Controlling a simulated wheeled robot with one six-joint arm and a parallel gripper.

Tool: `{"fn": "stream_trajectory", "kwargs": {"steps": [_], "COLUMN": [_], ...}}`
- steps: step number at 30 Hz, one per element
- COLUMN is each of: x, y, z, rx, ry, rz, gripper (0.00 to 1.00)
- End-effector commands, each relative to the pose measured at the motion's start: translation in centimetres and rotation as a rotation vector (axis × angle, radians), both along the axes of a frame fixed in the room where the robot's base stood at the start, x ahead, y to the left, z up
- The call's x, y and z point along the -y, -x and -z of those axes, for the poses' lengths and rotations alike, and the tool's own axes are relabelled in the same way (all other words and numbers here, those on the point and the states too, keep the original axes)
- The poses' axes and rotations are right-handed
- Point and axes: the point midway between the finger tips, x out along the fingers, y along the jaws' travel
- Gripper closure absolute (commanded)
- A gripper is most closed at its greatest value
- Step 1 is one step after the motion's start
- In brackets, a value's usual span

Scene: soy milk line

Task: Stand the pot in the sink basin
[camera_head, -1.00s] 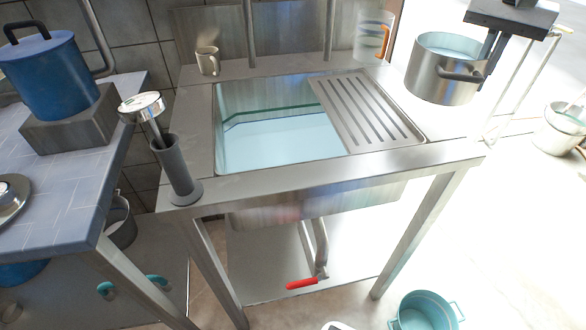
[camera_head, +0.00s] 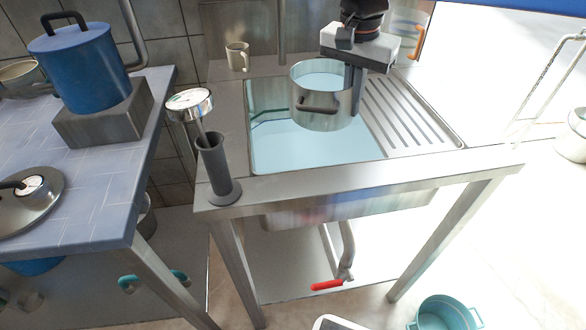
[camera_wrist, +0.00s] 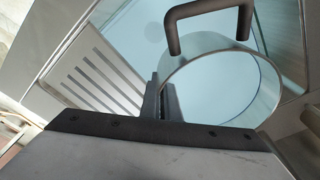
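The steel pot (camera_head: 321,110) hangs upright over the sink basin (camera_head: 270,150), near its right part beside the ribbed drainboard. Pale liquid or a pale interior shows inside it. My gripper (camera_head: 357,90) is shut on the pot's right rim or wall. In the wrist view my gripper's fingers (camera_wrist: 160,102) pinch the edge of the pot (camera_wrist: 222,85), and a dark handle loop (camera_wrist: 208,22) stands out at the top. The pot's base looks above the basin floor; the exact gap cannot be told.
A beige mug (camera_head: 237,56) and a clear jug (camera_head: 408,36) stand on the back ledge. A dial thermometer (camera_head: 190,104) stands in a grey holder (camera_head: 217,170) at the front left corner. A blue pot (camera_head: 80,66) is at left.

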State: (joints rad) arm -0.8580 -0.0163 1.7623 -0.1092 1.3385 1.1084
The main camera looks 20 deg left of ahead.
Motion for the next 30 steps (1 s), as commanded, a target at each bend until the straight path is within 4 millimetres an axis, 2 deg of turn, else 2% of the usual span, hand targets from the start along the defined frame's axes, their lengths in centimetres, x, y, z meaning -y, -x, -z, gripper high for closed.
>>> {"fn": "stream_trajectory", "kwargs": {"steps": [3,9,17,24,30], "x": [-0.8,-1.5,-1.6,-1.6,-1.7], "y": [0.8,1.7,2.1,2.0,2.0], "z": [2.7,6.1,8.7,12.1,13.5], "rx": [0.0,0.001,0.0,0.0,0.002], "ry": [0.001,-0.001,-0.001,-0.001,-0.003], "rz": [0.002,0.006,0.008,0.008,0.008], "gripper": [1.0,1.0,1.0,1.0,1.0]}}
